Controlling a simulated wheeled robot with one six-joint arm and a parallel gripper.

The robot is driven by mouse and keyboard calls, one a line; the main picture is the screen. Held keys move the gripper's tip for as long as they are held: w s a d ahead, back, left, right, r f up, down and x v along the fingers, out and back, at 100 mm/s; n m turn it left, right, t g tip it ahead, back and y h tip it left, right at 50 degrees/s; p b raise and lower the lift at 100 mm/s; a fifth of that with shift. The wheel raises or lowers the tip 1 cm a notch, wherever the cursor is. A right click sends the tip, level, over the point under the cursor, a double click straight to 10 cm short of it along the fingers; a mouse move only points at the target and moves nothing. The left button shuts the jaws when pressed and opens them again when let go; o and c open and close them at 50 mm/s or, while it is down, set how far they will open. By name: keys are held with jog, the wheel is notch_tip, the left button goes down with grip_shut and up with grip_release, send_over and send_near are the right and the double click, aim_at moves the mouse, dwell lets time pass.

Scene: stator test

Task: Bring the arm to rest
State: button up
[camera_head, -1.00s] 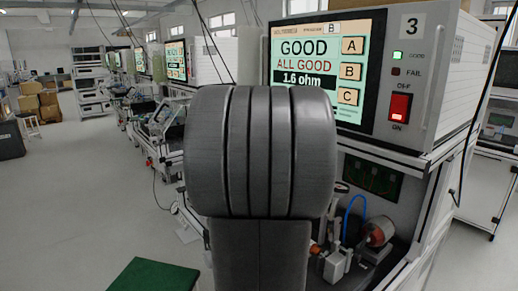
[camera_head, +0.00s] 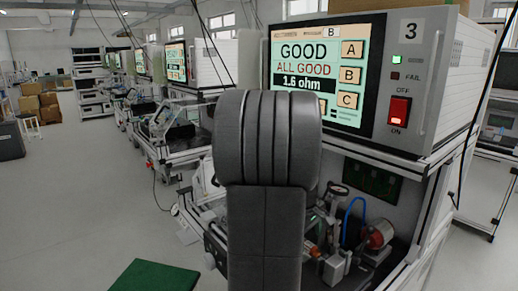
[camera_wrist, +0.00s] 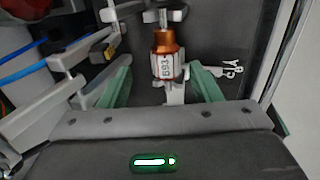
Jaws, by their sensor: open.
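My arm (camera_head: 266,140) rises in the middle of the head view as a thick dark grey link, hiding part of the test station behind it. My gripper (camera_wrist: 162,80) shows in the wrist view with its two green fingers spread apart. The gripper is hidden in the head view.
The tester (camera_head: 424,75), marked 3, shows GOOD, ALL GOOD and 1.6 ohm, with a green lamp lit. Below it are a blue hose (camera_head: 350,215) and a red-ended cylinder (camera_head: 378,233). A green surface (camera_head: 155,276) is at the lower left. The floor on the left is open.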

jog(key=shift+r+p, duration=2.25)
jog(key=shift+r, duration=0.45)
